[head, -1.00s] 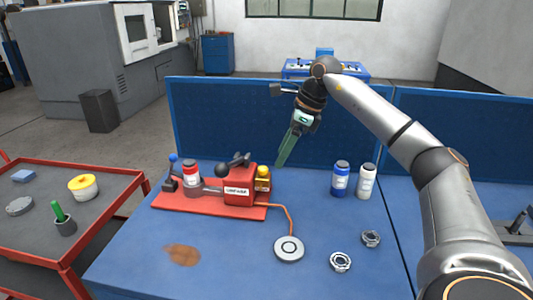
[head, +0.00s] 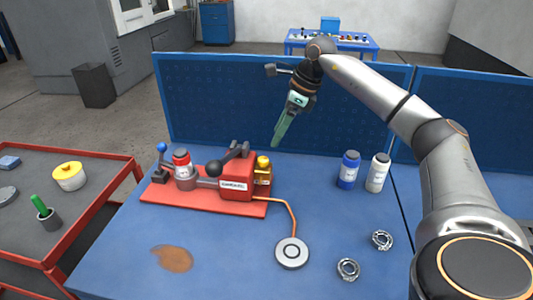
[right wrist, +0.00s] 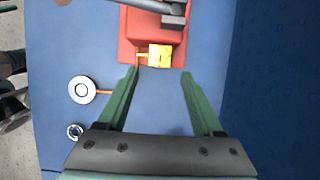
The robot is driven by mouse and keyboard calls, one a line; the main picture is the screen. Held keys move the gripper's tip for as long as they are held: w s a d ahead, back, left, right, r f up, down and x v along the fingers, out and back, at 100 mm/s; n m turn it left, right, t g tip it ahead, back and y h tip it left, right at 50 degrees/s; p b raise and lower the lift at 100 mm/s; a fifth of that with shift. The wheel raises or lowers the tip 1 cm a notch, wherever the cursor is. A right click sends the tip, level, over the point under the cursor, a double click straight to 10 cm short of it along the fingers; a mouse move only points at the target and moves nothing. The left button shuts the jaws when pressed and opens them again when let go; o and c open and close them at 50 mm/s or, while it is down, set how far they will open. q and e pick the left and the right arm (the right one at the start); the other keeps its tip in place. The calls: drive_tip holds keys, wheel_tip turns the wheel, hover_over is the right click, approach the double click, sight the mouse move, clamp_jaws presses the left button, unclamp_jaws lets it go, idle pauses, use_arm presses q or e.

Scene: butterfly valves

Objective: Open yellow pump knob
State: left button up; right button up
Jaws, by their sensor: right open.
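The red pump unit (head: 240,191) stands on a red base plate (head: 160,201) on the blue table. The yellow knob (head: 263,162) is at the unit's right end. It also shows in the right wrist view (right wrist: 160,55), just beyond and between the fingers. My right gripper (head: 275,145) hangs above and to the right of the knob, fingers pointing down. In the right wrist view its green fingers (right wrist: 160,75) are spread apart with nothing between them, not touching the knob. My left gripper is not in view.
A blue bottle (head: 348,170) and a white bottle (head: 377,173) stand right of the unit. An orange hose joins a round grey disc (head: 292,253). Two metal rings (head: 348,269) lie at front right. A blue panel (head: 200,100) rises behind.

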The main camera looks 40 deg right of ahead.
sight(264, 159)
drive_tip(key=x, duration=0.8)
drive_tip(key=shift+w+f+p, duration=0.15)
drive_tip(key=shift+f+p, duration=0.15)
drive_tip(key=shift+f, duration=0.05)
clamp_jaws()
